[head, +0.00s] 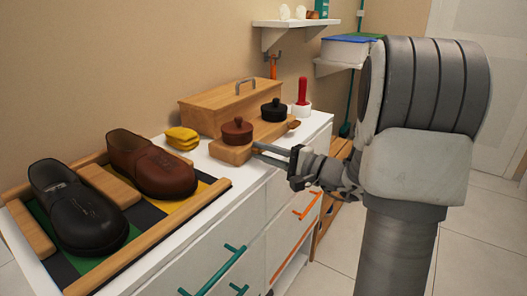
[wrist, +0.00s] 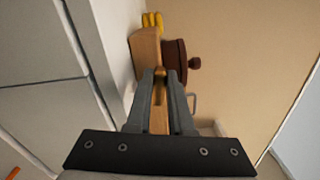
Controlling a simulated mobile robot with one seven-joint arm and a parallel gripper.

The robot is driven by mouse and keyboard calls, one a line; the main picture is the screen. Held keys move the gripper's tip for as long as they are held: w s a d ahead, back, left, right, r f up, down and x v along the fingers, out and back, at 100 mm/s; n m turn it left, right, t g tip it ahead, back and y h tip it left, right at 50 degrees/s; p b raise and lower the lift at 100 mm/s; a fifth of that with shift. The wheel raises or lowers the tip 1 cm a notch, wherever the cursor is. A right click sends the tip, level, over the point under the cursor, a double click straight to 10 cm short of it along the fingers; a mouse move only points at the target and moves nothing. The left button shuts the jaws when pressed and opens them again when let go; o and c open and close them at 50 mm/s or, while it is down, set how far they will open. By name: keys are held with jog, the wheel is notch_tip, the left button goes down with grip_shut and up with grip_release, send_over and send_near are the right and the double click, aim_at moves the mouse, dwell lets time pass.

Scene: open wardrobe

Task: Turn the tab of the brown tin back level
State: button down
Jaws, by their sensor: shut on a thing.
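The brown tin (head: 237,132), a dark red-brown round pot with a knob, stands at the near end of a wooden block (head: 232,153) on the white cabinet. It also shows in the wrist view (wrist: 175,56), just beyond my fingertips. My gripper (head: 257,147) reaches in from the right at the block's near side. In the wrist view its two grey fingers (wrist: 160,78) are shut on a small golden-brown tab (wrist: 160,88). The tab is mostly hidden by the fingers, and its tilt cannot be told.
A black tin (head: 273,110) stands behind, with its own brown tab (head: 294,124). A wooden box (head: 230,102), yellow cloths (head: 181,138), a red-handled item (head: 302,92) and a shoe tray (head: 218,189) crowd the top. Free room lies right of the cabinet.

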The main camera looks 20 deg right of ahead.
jog(key=shift+f+n, duration=0.15)
jog(key=shift+n, duration=0.95)
jog(key=c, duration=0.8)
grip_release()
